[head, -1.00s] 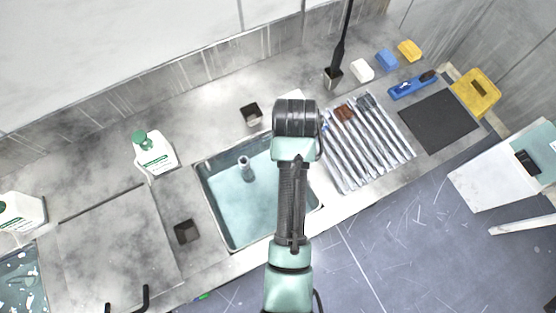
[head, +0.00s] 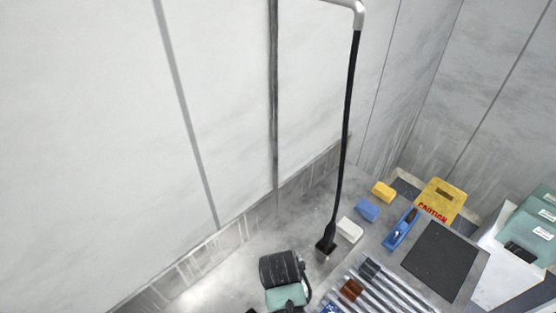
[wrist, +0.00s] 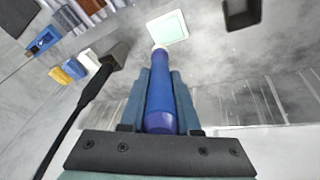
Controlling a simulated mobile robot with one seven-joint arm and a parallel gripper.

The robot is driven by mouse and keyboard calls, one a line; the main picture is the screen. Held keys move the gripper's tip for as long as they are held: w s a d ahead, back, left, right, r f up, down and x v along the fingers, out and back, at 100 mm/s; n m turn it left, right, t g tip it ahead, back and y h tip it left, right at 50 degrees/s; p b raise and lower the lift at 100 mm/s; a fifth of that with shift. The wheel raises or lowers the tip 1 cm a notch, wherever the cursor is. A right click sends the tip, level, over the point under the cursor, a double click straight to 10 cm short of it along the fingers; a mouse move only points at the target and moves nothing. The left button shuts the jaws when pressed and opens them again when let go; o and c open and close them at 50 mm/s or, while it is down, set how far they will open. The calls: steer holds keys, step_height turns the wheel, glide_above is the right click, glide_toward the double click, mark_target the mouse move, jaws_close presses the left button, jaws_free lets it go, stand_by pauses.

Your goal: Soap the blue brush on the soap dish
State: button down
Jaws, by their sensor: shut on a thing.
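The blue brush (wrist: 160,100) is held in my gripper (wrist: 160,74) in the wrist view, its handle lying between the two fingers. Its pale tip points toward the soap dish (wrist: 184,29), a white square with a pale green middle. The tip appears close to the dish's near edge; I cannot tell whether they touch. In the head view my arm shows at the bottom edge, but my gripper and the soap dish are not clearly visible.
A black hose (head: 345,130) stands in a dark holder near a white block (head: 349,230), a blue block (head: 367,210) and a yellow block (head: 384,192). A dark mat (head: 440,259) lies at right. A dark cup (wrist: 242,12) stands right of the dish.

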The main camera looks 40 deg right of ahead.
steer(key=shift+s+f+b, duration=0.2)
steer(key=shift+f+b, duration=0.45)
step_height(320, 180, down, 4)
steer(key=b, duration=0.4)
steer(key=shift+w+f+b, duration=0.1)
steer(key=shift+f+b, duration=0.15)
steer(key=shift+b, duration=0.05)
steer(key=shift+f, duration=0.65)
stand_by(1.5)
step_height(320, 180, up, 7)
steer(key=p, duration=0.7)
steer(key=shift+r, duration=0.1)
stand_by(0.8)
